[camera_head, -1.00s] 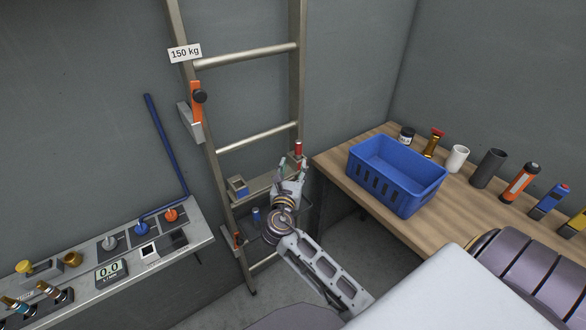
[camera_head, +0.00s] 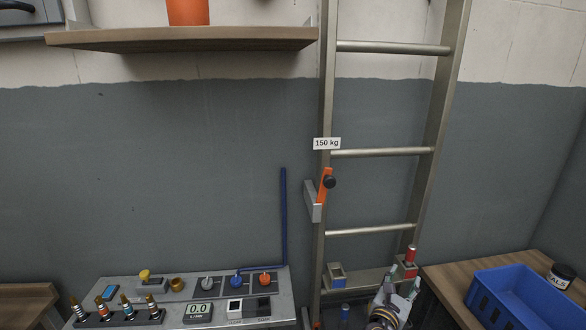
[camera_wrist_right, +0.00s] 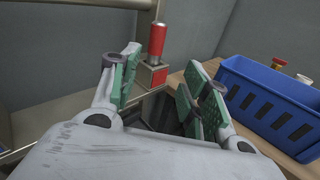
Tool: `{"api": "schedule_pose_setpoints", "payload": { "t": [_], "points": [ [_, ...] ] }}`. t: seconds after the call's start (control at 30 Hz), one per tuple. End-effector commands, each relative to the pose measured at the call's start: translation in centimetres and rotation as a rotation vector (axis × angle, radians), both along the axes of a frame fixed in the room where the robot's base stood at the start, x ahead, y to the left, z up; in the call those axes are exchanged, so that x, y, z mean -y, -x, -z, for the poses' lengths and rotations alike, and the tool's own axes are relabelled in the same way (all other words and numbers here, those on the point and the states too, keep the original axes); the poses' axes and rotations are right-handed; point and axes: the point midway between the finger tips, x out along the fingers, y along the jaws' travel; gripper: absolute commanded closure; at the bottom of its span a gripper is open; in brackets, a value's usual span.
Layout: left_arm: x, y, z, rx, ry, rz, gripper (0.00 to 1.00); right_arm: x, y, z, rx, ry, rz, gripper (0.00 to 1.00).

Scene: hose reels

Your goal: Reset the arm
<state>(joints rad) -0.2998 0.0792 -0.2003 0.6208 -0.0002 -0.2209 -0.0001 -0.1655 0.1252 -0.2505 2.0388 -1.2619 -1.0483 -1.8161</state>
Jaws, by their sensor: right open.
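My right gripper (camera_head: 401,284) is at the bottom of the head view, in front of the low shelf on the ladder. In the right wrist view its green-padded fingers (camera_wrist_right: 163,92) stand apart with nothing between them. A red cylinder (camera_head: 411,254) stands upright on a small block at the shelf's right end. In the right wrist view the red cylinder (camera_wrist_right: 157,40) stands beyond the fingers, apart from them. The lower part of my right arm is cut off by the frame. My left gripper is in neither view.
The ladder (camera_head: 327,100) stands against the wall with an orange lever (camera_head: 325,186). A control panel (camera_head: 281,298) with knobs and a blue bent rod (camera_head: 284,215) is at lower left. A blue basket (camera_head: 525,300) sits on the wooden bench (camera_head: 447,276) at right. A wooden shelf (camera_head: 185,39) hangs above.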

Motion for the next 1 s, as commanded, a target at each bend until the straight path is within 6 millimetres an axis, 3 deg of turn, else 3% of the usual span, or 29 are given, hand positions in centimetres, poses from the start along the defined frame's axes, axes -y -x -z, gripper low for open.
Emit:
{"api": "schedule_pose_setpoints", "payload": {
  "t": [0.47, 1.0],
  "points": [
    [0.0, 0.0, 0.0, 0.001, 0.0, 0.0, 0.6, 0.5, 5.0, 6.1, 0.169, -0.668, 0.154, 0.54],
    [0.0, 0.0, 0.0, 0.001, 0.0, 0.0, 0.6, -2.4, 12.0, 11.9, 0.348, -1.384, 0.528, 0.54]
  ]
}}
